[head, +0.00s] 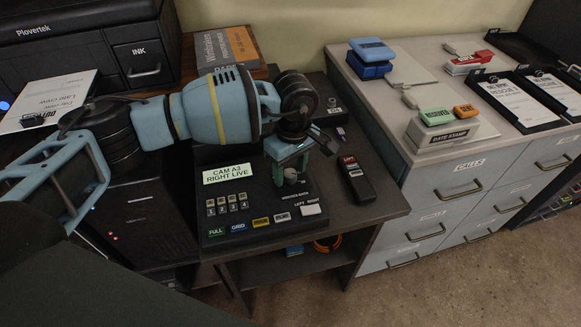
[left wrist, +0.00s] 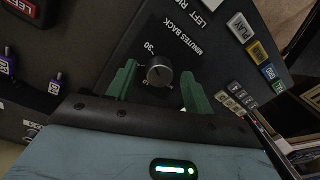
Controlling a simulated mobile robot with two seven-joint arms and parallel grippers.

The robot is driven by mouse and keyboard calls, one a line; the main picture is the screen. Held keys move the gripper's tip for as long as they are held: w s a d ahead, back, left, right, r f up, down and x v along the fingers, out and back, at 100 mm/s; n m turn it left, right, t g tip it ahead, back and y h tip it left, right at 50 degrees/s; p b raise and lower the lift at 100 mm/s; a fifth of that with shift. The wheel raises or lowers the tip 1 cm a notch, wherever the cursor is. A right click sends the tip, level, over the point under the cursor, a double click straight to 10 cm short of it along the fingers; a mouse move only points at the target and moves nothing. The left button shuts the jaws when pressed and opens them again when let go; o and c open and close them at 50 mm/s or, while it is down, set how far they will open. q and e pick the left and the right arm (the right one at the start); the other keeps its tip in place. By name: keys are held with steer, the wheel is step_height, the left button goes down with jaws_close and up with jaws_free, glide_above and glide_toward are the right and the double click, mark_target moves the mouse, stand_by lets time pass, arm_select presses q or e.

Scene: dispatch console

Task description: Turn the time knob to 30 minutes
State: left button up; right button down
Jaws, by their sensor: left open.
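The time knob (left wrist: 159,73) is a round dark knob with a metallic rim on the sloped console panel (head: 262,216). In the left wrist view it stands beside the words "MINUTES BACK", with "30" printed near it. In the head view the knob (head: 290,175) shows just under my left gripper (head: 291,172). My left gripper (left wrist: 155,92) is open, with one green finger on each side of the knob. I cannot tell whether the fingers touch it. The knob's pointer is too small to read surely. My right gripper is not in view.
A lit display (head: 228,174) reads "CAM A2 RIGHT LIVE". Labelled buttons, such as the green FULL button (head: 217,232), line the panel's front. A black handset (head: 356,180) lies right of the panel. A grey drawer cabinet (head: 440,200) with stamps and trays stands at right.

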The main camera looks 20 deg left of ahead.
mark_target(292, 172)
arm_select(q)
steer(key=shift+w+d+r, duration=0.1)
steer(key=shift+r, duration=1.85)
steer(key=shift+w+d+r, duration=0.1)
steer(key=shift+r, duration=1.85)
